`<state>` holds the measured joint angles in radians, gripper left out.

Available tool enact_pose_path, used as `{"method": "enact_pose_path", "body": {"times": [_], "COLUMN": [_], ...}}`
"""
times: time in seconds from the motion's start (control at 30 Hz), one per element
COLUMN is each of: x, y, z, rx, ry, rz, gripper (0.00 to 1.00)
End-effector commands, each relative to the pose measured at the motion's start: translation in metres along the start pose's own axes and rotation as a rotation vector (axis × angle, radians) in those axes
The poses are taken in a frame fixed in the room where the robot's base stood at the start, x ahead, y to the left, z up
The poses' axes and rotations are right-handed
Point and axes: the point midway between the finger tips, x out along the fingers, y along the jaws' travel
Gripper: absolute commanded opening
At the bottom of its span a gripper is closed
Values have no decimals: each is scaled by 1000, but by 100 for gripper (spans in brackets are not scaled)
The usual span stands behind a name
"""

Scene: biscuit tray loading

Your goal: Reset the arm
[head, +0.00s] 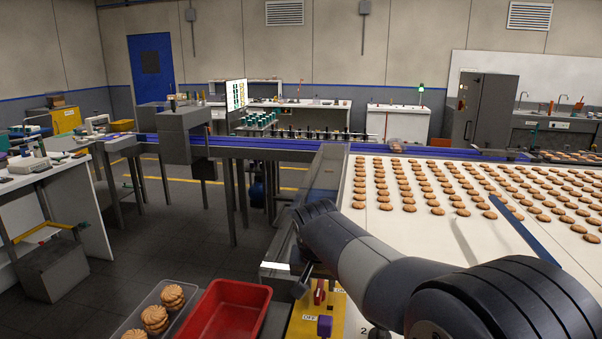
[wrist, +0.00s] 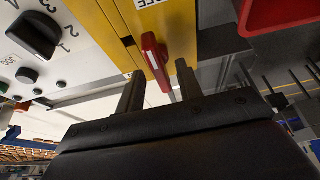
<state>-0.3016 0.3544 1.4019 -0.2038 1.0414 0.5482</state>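My gripper (wrist: 160,84) is open and empty in the wrist view, its two dark fingers spread apart. A red lever (wrist: 155,58) on a yellow panel (wrist: 105,25) shows in the gap between the fingers, a little beyond their tips. I cannot tell whether either finger touches it. In the head view my arm reaches in from the lower right and bends down at the conveyor's corner. There the red lever (head: 320,292) stands on the yellow panel (head: 304,328), near an OFF label. The fingertips are hard to make out in the head view.
A purple knob (head: 324,326) stands close to the lever. A black dial (wrist: 36,36) sits beside the yellow panel. A red tray (head: 262,303) and a clear tray with biscuit stacks (head: 155,317) are at the lower left. Rows of biscuits cover the white conveyor (head: 385,225).

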Motion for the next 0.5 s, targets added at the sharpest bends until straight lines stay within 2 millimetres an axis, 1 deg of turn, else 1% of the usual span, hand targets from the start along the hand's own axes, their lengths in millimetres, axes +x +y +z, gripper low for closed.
{"method": "enact_pose_path", "body": {"times": [0.4,0.43,0.5], "x": [0,-2,-13], "y": [0,0,-1], "z": [0,0,-1], "rx": [19,25,32], "ry": [0,1,5], "rz": [9,12,12], "gripper": [35,35,35]}}
